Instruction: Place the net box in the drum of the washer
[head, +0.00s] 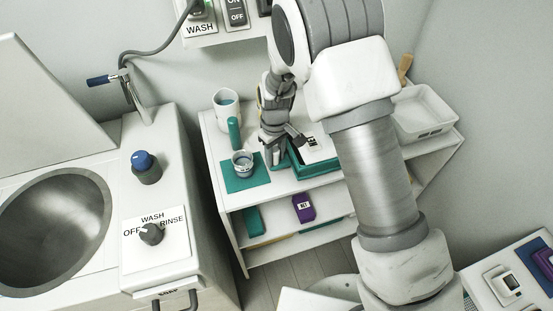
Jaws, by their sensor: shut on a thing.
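The washer's round steel drum (55,235) is open and empty at the left, with its lid raised behind it. My gripper (282,150) is low over the white shelf unit's top, at the left edge of a teal tray (322,166). A white box with a dark label (320,150) is at the tray beside my gripper; I take it to be the net box, but its label is too small to read. My gripper appears shut on this box; the arm and fingers partly hide the contact. A purple labelled box (303,208) stands on the shelf below.
A small cup (243,163) on a teal mat (240,182) and a white mug (227,110) stand left of my gripper. A white basin (424,113) is at the right. The washer's tap (133,90) and knobs (147,166) rise between shelf and drum.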

